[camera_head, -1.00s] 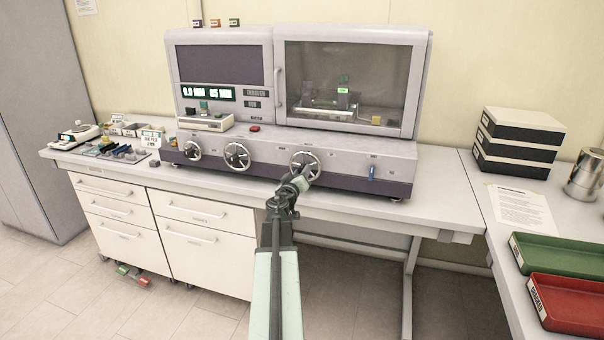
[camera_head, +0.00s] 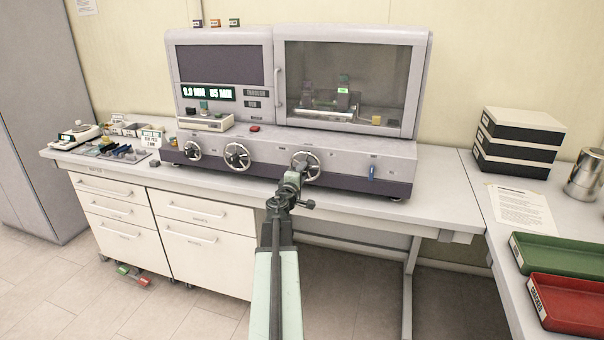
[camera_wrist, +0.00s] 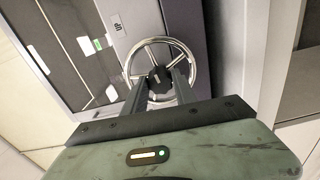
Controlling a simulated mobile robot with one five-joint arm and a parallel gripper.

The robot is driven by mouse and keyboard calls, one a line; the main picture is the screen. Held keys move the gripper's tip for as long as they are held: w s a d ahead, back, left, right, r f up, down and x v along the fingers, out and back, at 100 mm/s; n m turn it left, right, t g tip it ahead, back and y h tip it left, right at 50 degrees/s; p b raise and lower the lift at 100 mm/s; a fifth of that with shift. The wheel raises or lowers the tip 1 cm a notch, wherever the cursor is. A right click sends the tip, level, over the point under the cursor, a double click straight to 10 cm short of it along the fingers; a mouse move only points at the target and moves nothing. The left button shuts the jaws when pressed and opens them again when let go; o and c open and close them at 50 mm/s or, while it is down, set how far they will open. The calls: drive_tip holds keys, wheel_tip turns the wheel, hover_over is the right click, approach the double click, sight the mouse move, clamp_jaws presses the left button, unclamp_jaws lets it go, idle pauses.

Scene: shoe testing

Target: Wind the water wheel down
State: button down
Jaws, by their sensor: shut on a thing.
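The bench machine (camera_head: 300,140) has three spoked handwheels along its front. I take the rightmost one, below the glass window, as the water wheel (camera_head: 312,157); its own label is too small to read. My gripper (camera_head: 295,179) is at the wheel's lower left side. In the wrist view, the chrome wheel (camera_wrist: 144,48) has a dark hub, and my gripper's two fingers (camera_wrist: 160,94) reach onto its near side. They are shut on it, but the exact grip point is partly hidden.
Two other handwheels (camera_head: 237,157) are to the left. The window (camera_head: 347,85) shows a stage inside. A green display (camera_head: 207,92) is lit. Green tray (camera_head: 560,256) and red tray (camera_head: 570,305) lie on the right bench.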

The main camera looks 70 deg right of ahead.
drive_tip(key=shift+a+n, duration=0.1)
drive_tip(key=shift+n, duration=2)
drive_tip(key=c, duration=1)
unclamp_jaws()
drive_tip(key=a, duration=0.7)
drive_tip(key=shift+s+a, duration=0.2)
drive_tip(key=shift+a, duration=0.15)
